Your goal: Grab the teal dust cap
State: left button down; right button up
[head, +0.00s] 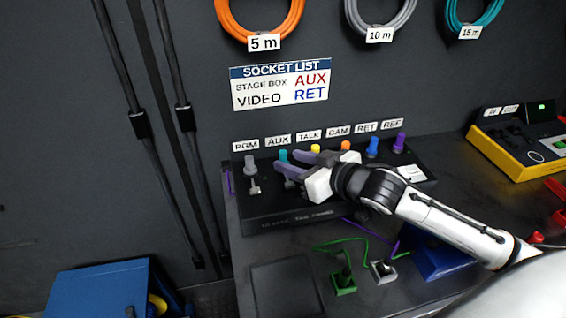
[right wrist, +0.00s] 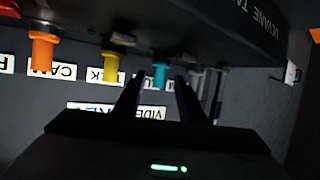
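The teal dust cap (head: 283,155) sits on the black socket panel (head: 290,206) under the AUX label. In the right wrist view the teal cap (right wrist: 161,74) shows between and just beyond the two fingertips. My right gripper (head: 278,160) reaches in from the right, with its fingers apart at the cap; they also show spread in the right wrist view (right wrist: 160,86). I see no clear contact with the cap. My left gripper is not in view.
A grey cap (head: 250,163) stands left of the teal one; yellow (head: 315,149), orange (head: 345,146), blue (head: 372,148) and purple (head: 399,142) caps stand to its right. Green (head: 343,284) and grey (head: 382,270) connectors lie in front of the panel.

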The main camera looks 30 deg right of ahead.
jog(key=shift+x, duration=1.05)
grip_shut()
